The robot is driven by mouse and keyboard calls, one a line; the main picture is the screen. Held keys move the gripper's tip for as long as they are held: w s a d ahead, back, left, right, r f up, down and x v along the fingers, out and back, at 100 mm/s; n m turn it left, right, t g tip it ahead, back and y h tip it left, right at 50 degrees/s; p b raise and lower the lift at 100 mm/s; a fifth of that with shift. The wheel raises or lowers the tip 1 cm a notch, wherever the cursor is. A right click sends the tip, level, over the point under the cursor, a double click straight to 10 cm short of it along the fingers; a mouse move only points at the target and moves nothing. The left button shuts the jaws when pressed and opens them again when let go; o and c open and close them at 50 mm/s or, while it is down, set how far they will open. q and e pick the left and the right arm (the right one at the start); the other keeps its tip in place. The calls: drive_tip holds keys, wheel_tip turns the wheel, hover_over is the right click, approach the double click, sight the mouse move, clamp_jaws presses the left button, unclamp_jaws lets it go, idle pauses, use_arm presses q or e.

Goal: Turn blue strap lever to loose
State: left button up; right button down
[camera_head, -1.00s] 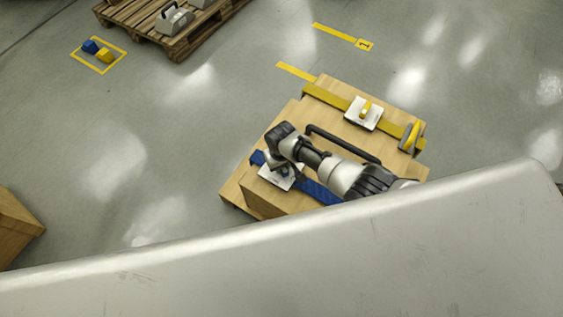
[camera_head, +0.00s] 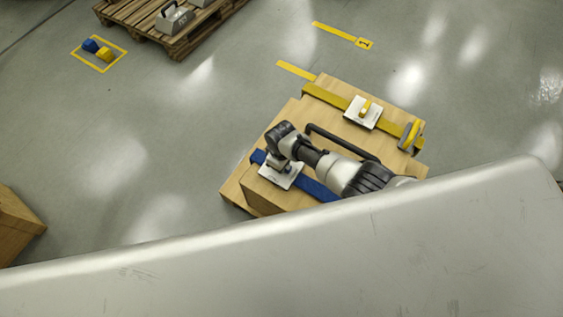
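The blue strap (camera_head: 318,190) runs across the near side of a wooden box. A white plate (camera_head: 288,181) sits on it toward its left end. My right arm reaches in from the right, and my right gripper (camera_head: 279,164) is low over this plate. The blue lever is hidden under the gripper and wrist. Whether the fingers touch it or are closed on it cannot be seen. My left gripper is out of view.
A yellow strap (camera_head: 332,98) with a white plate and yellow lever (camera_head: 366,107) crosses the far side. A yellow-and-grey buckle (camera_head: 411,135) is at its right. A black handle bar (camera_head: 338,139) lies between the straps. My large pale body part covers the foreground.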

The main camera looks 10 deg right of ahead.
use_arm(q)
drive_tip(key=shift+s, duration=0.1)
use_arm(e)
drive_tip(key=c, duration=1)
unclamp_jaws()
drive_tip(key=shift+o, duration=0.2)
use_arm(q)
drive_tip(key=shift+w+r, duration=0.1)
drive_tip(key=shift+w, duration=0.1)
use_arm(e)
drive_tip(key=shift+r, duration=0.2)
wheel_tip(320, 180, up, 6)
drive_tip(key=p, duration=0.3)
drive_tip(key=shift+f, duration=0.2)
wheel_tip(320, 180, up, 4)
drive_tip(key=shift+f+p, duration=0.25)
drive_tip(key=shift+p, duration=0.6)
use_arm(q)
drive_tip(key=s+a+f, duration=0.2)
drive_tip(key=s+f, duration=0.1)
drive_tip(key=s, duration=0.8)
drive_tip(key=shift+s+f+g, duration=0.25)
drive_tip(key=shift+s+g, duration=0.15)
use_arm(e)
drive_tip(key=shift+r, duration=0.65)
